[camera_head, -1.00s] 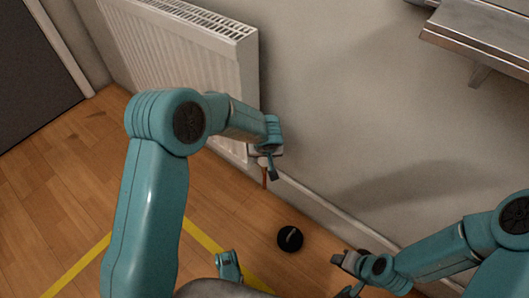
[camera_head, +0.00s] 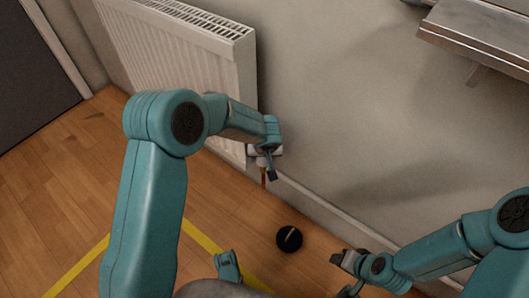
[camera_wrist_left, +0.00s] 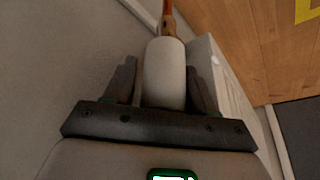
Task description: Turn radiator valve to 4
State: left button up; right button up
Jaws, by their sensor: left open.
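The radiator valve's white, rounded head (camera_wrist_left: 165,75) stands between the two dark fingers of my left gripper (camera_wrist_left: 163,85) in the left wrist view. A narrow gap shows on each side of the head, so the fingers are open around it and not clamped. In the head view my left gripper (camera_head: 267,160) is at the lower right corner of the white radiator (camera_head: 185,60), and it mostly hides the valve. A copper pipe (camera_head: 263,178) runs down below it. No numbers on the valve can be read. My right gripper (camera_head: 345,262) is low at the right, away from the valve; its jaw gap is unclear.
A metal shelf (camera_head: 480,40) sticks out from the wall at upper right. A skirting board (camera_head: 320,208) runs along the wall's foot. The wooden floor (camera_head: 50,190) has yellow tape lines (camera_head: 75,268). A dark door or panel (camera_head: 35,70) is at far left.

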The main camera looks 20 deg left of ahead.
pick_arm(q)
jog(key=shift+a+r, duration=0.1)
jog(key=shift+a, duration=0.25)
